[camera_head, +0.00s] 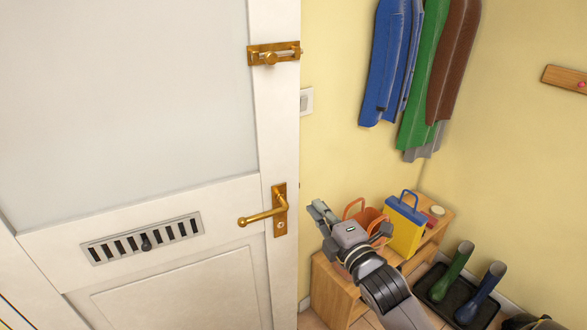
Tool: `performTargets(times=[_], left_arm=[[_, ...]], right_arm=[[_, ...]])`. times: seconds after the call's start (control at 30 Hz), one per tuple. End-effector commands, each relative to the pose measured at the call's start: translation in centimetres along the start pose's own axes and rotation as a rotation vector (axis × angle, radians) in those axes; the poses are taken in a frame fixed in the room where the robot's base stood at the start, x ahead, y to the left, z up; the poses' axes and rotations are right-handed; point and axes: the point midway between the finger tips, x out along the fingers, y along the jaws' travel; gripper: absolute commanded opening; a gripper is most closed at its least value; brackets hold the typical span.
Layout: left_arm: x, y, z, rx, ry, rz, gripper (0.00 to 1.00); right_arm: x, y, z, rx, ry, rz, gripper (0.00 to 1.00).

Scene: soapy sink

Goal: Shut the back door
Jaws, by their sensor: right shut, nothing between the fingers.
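The back door (170,225) is white, with a large pale upper panel, and fills the left half of the view. Its brass lever handle (265,212) points left near the right edge, with a brass bolt (273,54) above. The door's right edge stands in front of the yellow wall and partly covers a light switch (307,100); no door frame shows along that edge. My right gripper (318,212) is shut and empty, to the right of the handle and apart from it in the picture. My left gripper is out of view.
A wooden bench (335,285) behind my right arm carries an orange basket (372,220) and a blue-and-yellow bag (404,225). Boots (452,272) stand on a dark tray (480,312). Coats (385,65) hang above. The door has a slotted vent (142,238).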

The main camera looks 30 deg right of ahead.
Motion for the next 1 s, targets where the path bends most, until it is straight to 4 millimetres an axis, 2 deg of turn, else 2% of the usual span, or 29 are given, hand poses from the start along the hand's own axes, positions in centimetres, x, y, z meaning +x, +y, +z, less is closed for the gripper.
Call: performTargets(times=[0.03,0.17,0.5,0.7,1.0], left_arm=[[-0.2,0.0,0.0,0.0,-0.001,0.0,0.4],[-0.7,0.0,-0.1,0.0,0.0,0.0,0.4],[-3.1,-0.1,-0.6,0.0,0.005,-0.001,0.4],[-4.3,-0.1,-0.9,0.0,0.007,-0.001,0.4],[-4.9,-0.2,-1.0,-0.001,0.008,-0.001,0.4]], right_arm=[[0.1,0.6,0.0,-0.008,0.001,0.008,0.0],[1.4,0.9,0.0,-0.01,0.001,0.012,0.0],[8.4,1.1,0.0,-0.007,0.0,0.011,0.0],[11.7,1.0,-0.1,-0.006,0.001,0.009,0.0],[13.8,0.8,-0.1,-0.009,0.002,0.01,0.0]])
